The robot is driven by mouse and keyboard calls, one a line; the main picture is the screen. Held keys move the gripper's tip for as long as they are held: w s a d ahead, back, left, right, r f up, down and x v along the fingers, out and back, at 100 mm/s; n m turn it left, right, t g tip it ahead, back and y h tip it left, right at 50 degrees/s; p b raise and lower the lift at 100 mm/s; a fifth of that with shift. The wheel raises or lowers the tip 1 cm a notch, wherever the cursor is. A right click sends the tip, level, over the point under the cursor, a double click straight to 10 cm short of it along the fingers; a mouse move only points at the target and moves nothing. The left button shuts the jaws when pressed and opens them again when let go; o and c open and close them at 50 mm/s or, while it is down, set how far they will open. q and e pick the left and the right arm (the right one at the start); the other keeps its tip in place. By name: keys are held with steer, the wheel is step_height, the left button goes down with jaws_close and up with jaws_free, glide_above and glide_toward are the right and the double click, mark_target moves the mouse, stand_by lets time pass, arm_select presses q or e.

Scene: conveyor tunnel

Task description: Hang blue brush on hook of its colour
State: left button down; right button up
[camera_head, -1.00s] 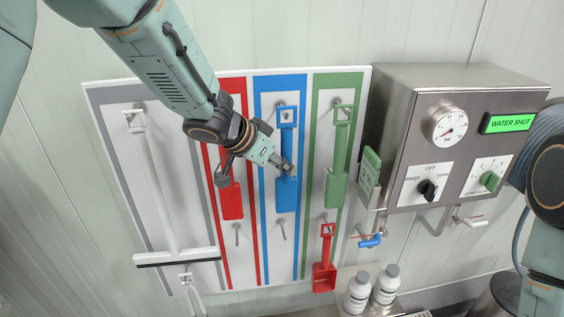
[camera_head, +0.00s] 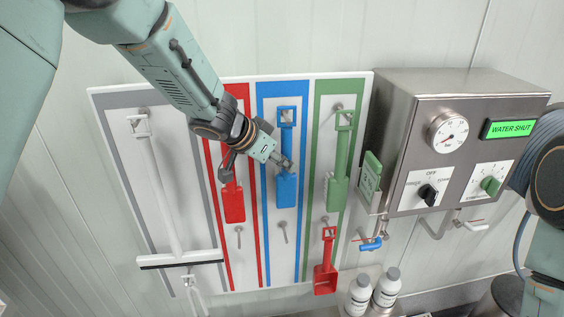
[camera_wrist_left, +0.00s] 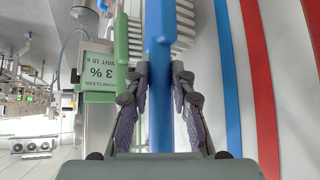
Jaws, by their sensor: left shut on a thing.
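The blue brush (camera_head: 286,191) is upright in front of the blue-framed strip (camera_head: 304,90) of the wall board, head down and square loop up. My left gripper (camera_head: 284,163) is shut on its handle, which also runs between the fingers in the left wrist view (camera_wrist_left: 158,45). The loop overlaps the upper hook of the blue strip; I cannot tell whether it is around the hook. A lower hook (camera_head: 283,231) in this strip is bare. My right gripper is out of view; only part of that arm shows at the right edge.
A red brush (camera_head: 234,205) hangs left and a green brush (camera_head: 338,190) right, both close to my gripper. A red scoop (camera_head: 326,278) hangs low on the green strip. A white squeegee (camera_head: 170,210) hangs far left. A steel control box (camera_head: 400,120) juts out right.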

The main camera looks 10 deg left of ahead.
arm_select(q)
steer(key=shift+f+b, duration=0.45)
steer(key=shift+f, duration=0.4)
stand_by(0.5)
steer(key=c, duration=1.1)
jaws_free()
steer(key=shift+o, duration=0.2)
steer(key=shift+a+r, duration=0.1)
steer(key=shift+s+a+r, duration=0.1)
steer(key=shift+s+a, duration=1.15)
steer(key=shift+s, duration=0.5)
steer(key=shift+s+a+r, duration=0.15)
steer(key=shift+s+a, duration=1.05)
steer(key=shift+s, duration=0.55)
steer(key=shift+s+a+r, duration=0.1)
steer(key=shift+s+a, duration=1.15)
steer(key=shift+s, duration=0.5)
steer(key=shift+w, duration=0.1)
